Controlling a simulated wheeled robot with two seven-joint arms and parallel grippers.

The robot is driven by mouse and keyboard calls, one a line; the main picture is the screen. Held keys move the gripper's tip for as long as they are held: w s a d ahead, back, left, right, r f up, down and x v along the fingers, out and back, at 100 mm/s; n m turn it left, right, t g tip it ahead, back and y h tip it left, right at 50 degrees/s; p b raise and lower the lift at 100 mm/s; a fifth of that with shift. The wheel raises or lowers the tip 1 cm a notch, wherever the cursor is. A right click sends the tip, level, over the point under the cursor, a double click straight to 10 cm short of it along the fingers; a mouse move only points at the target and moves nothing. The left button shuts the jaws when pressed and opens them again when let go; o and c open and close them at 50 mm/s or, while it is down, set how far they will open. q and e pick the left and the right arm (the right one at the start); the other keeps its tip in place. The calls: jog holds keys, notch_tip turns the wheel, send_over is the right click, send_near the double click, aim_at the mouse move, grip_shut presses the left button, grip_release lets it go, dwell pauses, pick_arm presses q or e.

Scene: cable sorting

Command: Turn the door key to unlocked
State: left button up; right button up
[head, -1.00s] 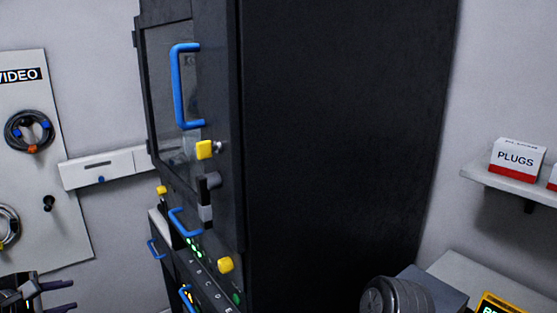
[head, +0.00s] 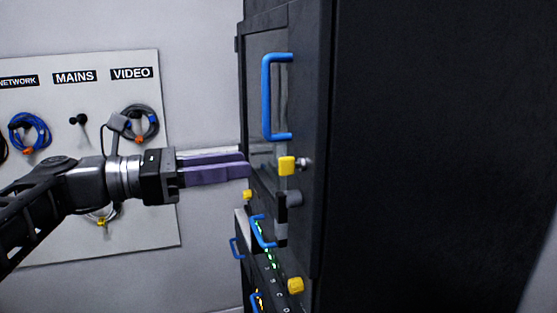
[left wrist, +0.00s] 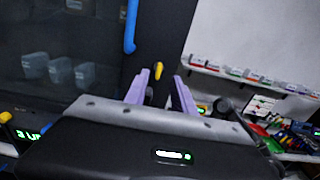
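The yellow door key (head: 287,166) sticks out of a silver lock on the front of the dark cabinet door (head: 315,120), below the blue door handle (head: 265,98). My left gripper (head: 248,165) reaches in from the left, its purple fingers pointing at the key and a short way from it. In the left wrist view, the fingers (left wrist: 163,90) are spread with nothing between them. The yellow key (left wrist: 158,70) shows beyond the gap, apart from both fingers. My right gripper is not in view.
Below the key is a dark latch (head: 281,213). Lower down are another blue handle (head: 262,232) and a second yellow knob (head: 296,285). A wall board (head: 150,215) with hung cables stands behind my left arm. The cabinet's dark side fills the right.

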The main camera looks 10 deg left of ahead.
aim_at(279, 160)
pick_arm(q)
jog(key=p+x, duration=0.1)
jog(key=x, duration=0.6)
jog(key=shift+w+d+p, duration=0.25)
jog(key=shift+d+p, duration=0.05)
jog(key=shift+p, duration=0.05)
grip_shut()
